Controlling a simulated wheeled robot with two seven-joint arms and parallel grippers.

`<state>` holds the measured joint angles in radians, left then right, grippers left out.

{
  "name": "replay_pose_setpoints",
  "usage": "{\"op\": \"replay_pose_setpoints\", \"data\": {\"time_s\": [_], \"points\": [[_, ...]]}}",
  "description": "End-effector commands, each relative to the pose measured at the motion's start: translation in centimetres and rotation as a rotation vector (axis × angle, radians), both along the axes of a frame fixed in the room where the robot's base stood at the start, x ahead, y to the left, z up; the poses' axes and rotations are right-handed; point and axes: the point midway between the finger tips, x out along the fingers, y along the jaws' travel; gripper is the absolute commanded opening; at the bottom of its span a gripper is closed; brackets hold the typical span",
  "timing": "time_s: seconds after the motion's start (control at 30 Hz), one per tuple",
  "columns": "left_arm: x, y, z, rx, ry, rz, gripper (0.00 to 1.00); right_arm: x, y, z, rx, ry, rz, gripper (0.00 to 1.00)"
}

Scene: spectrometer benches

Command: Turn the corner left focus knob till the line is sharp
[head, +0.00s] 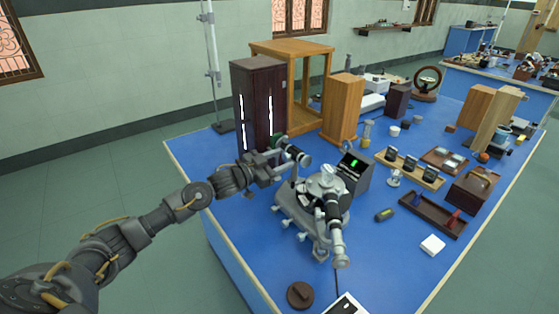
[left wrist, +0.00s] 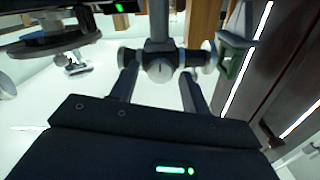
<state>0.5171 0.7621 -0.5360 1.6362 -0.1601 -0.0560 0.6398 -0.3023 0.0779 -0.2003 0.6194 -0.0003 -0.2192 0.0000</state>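The spectrometer (head: 325,190) stands on the blue bench, its telescope (head: 336,228) pointing toward me. Its other tube (head: 301,158) faces the dark lamp cabinet (head: 262,100), which has bright vertical slits. My left gripper (head: 282,157) is at this tube. In the left wrist view, a round grey knob (left wrist: 160,69) with a mark on its face lies between the two parted fingertips (left wrist: 160,82). I cannot tell whether the fingers touch it. A dark display box (head: 353,168) behind the spectrometer shows a green mark, too small to judge for sharpness. My right gripper is out of view.
A wooden frame (head: 300,52) and a wooden block (head: 343,108) stand behind the gripper. A brown disc (head: 300,294) lies at the front, and a dark tray (head: 432,213) is on the right. Bare bench shows left of the spectrometer.

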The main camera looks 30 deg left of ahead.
Motion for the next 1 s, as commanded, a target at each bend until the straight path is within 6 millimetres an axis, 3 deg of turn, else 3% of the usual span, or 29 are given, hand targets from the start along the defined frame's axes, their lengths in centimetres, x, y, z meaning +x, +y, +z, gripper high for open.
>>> {"op": "replay_pose_setpoints", "data": {"time_s": [0.03, 0.3, 0.67, 1.0], "points": [[0.0, 0.0, 0.0, 0.000, 0.000, 0.000, 0.40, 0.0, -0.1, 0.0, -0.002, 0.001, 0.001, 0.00], [0.0, 0.0, 0.0, 0.000, 0.000, 0.000, 0.05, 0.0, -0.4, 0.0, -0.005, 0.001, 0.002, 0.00], [0.0, 0.0, -0.1, 0.059, -0.032, 0.001, 0.05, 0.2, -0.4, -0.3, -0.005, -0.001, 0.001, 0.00], [-0.1, 0.0, -0.3, 0.292, -0.155, -0.001, 0.05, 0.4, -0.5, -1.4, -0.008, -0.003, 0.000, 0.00]]}}
